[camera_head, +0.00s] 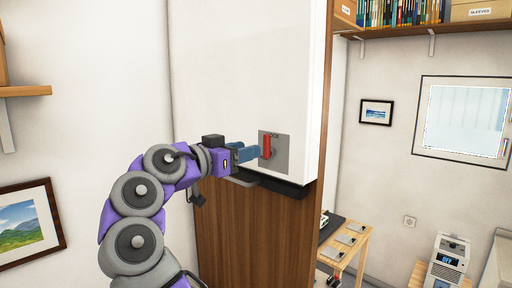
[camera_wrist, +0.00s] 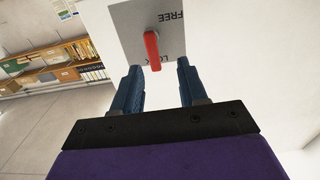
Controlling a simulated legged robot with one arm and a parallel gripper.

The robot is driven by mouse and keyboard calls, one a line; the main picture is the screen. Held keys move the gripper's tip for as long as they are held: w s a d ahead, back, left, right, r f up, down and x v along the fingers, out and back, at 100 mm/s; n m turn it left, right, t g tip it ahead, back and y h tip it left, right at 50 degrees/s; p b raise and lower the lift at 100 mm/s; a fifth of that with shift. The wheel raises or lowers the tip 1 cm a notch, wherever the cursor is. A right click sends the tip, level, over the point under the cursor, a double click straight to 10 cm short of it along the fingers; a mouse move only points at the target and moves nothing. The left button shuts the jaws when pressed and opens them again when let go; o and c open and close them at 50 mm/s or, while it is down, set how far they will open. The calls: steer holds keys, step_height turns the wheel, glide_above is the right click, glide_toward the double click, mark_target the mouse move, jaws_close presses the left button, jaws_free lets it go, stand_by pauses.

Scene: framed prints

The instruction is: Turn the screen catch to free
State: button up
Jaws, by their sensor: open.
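The screen catch is a red lever (camera_head: 267,146) on a grey plate (camera_head: 282,152) on the front of a white panel. In the wrist view the red lever (camera_wrist: 152,48) points toward the "LOCK" mark, and "FREE" is printed at the opposite edge of the plate (camera_wrist: 128,32); the lettering appears upside down. My gripper (camera_head: 256,152) is in front of the plate. In the wrist view my gripper (camera_wrist: 159,75) has its two blue fingers apart, with the lever's end between and just beyond the tips. I cannot tell whether either finger touches it.
The white panel (camera_head: 240,80) is mounted on a brown wooden cabinet side (camera_head: 240,235), with a black ledge (camera_head: 285,187) below the plate. A small wooden table (camera_head: 345,240) stands at right. A framed landscape (camera_head: 28,225) hangs at left, and a shelf (camera_head: 430,32) is at upper right.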

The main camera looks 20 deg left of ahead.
mark_target(265, 145)
steer(key=x, duration=0.2)
steer(key=d+x, duration=0.1)
steer(key=x, duration=0.2)
steer(key=shift+s+d+r, duration=0.1)
steer(key=shift+d+r, duration=0.05)
steer(key=shift+a, duration=0.55)
steer(key=shift+c, duration=1.3)
steer(key=shift+s+d, duration=0.1)
steer(key=shift+d, duration=0.2)
jaws_close()
